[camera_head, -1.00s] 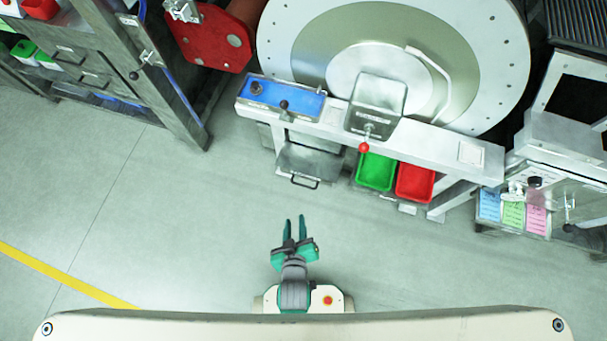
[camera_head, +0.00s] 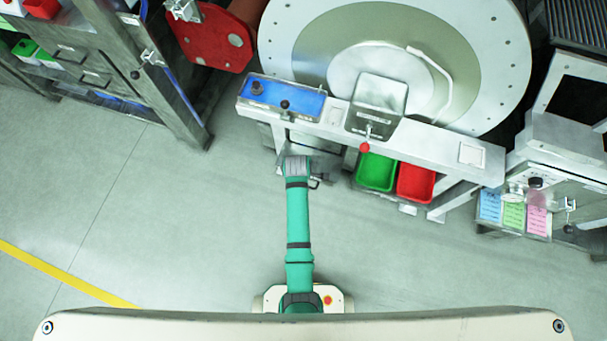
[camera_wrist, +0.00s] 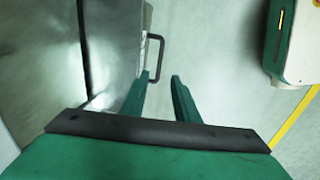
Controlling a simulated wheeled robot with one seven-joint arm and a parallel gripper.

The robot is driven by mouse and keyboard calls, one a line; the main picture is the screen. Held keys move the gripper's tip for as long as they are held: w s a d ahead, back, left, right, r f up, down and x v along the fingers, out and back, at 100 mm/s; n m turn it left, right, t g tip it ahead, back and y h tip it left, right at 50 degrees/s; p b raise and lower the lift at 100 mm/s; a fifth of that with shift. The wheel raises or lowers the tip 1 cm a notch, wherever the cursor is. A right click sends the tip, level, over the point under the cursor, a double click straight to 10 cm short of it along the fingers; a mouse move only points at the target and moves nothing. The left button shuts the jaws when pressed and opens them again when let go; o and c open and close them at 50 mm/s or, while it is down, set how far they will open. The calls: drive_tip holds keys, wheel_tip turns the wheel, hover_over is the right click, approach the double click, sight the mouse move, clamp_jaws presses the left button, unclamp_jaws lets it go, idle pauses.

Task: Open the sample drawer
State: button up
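The sample drawer (camera_head: 318,160) is a grey metal box under the left part of the white bench, mostly hidden by my arm in the head view. In the wrist view the drawer (camera_wrist: 112,50) is at the left, with its dark bar handle (camera_wrist: 160,45) standing out from its front. My gripper (camera_wrist: 162,82) is open, its two green fingers apart and pointing toward the handle. The handle's near end lies close to the left fingertip; I cannot tell whether they touch. In the head view the fingers are hidden under my wrist.
A green bin (camera_head: 376,172) and a red bin (camera_head: 415,183) hang right of the drawer. Above are a blue control panel (camera_head: 285,97) and a clear-lidded box (camera_head: 376,105) with a red-knobbed lever. The floor (camera_head: 180,230) in front is clear.

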drive_tip(key=f, duration=0.3)
drive_tip(key=w+f, duration=0.1)
drive_tip(key=f, duration=0.3)
drive_tip(key=w+f, duration=0.1)
drive_tip(key=f, duration=0.2)
drive_tip(key=shift+d+f, duration=0.25)
drive_tip(key=shift+d, duration=0.05)
drive_tip(key=shift+c, duration=0.3)
